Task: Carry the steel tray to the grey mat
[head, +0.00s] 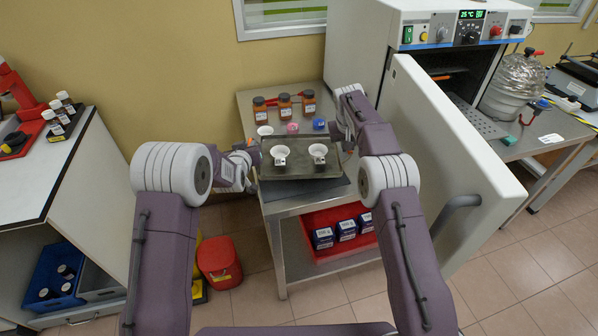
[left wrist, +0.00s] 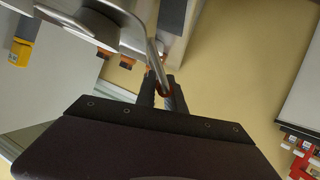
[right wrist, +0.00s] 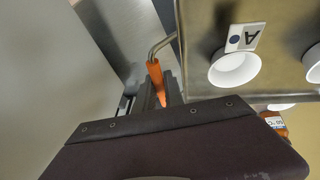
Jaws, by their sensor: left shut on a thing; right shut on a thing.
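The steel tray (head: 300,173) is level over the small steel table and carries two white cups (head: 280,153) (head: 318,151). My left gripper (head: 252,157) is shut on the tray's left handle, a bent rod seen in the left wrist view (left wrist: 155,62). My right gripper (head: 343,138) is shut on the right handle, whose orange grip shows in the right wrist view (right wrist: 156,82). The dark grey mat (head: 310,193) lies under the tray, and its front strip shows. The tray hides most of the mat. I cannot tell whether they touch.
Brown bottles (head: 284,106), a pink item (head: 292,127) and a blue item (head: 319,124) stand behind the tray on the table (head: 255,101). The oven's open door (head: 440,150) is close to my right arm. A red bin (head: 312,225) with boxes sits on the lower shelf.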

